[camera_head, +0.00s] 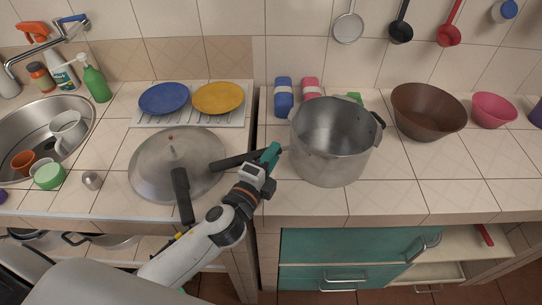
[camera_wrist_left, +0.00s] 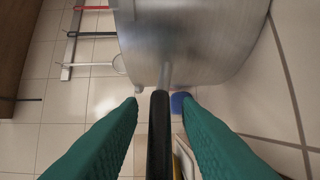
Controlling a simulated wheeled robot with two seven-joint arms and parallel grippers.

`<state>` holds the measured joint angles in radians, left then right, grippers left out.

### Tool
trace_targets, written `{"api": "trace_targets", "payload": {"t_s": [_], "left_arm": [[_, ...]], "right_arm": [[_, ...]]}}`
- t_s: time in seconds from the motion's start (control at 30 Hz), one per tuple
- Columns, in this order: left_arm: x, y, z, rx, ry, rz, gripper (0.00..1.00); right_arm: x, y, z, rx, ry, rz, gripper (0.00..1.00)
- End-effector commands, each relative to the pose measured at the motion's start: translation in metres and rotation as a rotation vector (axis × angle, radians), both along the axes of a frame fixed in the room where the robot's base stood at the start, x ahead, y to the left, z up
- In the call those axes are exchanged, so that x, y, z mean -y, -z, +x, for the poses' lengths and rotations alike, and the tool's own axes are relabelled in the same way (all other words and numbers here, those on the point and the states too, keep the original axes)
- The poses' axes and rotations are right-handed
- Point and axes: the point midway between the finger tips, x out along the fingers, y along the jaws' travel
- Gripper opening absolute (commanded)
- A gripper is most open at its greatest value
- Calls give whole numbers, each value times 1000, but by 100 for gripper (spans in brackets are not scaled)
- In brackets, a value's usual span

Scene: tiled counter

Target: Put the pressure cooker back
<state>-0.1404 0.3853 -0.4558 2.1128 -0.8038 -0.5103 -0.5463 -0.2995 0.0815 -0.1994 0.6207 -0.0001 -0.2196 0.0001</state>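The pressure cooker pot (camera_head: 330,160) is a steel pot without its lid, upright on the right counter section. Its long black handle (camera_head: 232,161) points left, and a short black handle is on the far right side. The steel lid (camera_head: 150,165) with a black handle lies on the left counter section. My left gripper (camera_head: 270,155) is at the pot's long handle, close to the pot wall. In the left wrist view, the green fingers (camera_wrist_left: 160,103) are open on either side of the black handle (camera_wrist_left: 160,140), with gaps visible. My right gripper is not in view.
A blue plate (camera_head: 163,98) and a yellow plate (camera_head: 218,97) lie behind the lid. Blue and pink containers stand behind the pot. A brown bowl (camera_head: 428,110) and pink bowl (camera_head: 493,109) are to its right. The sink (camera_head: 85,110) is far left. The front-right counter is clear.

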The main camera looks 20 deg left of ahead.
Motion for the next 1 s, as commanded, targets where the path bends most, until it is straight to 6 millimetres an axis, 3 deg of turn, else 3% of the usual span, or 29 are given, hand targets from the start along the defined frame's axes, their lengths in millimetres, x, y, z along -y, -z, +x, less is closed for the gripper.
{"api": "trace_targets", "payload": {"t_s": [0.37, 0.47, 0.8, 1.0], "left_arm": [[0, -3, -2, -1, 1, 0, 35], [-2, 0, -14, -2, 1, -1, 35], [-12, 0, -84, -3, 0, -3, 35], [-16, -3, -110, 0, 0, -1, 35]], "right_arm": [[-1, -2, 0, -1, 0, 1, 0], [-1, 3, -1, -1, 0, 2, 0], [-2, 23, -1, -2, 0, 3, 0], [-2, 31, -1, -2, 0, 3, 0]]}}
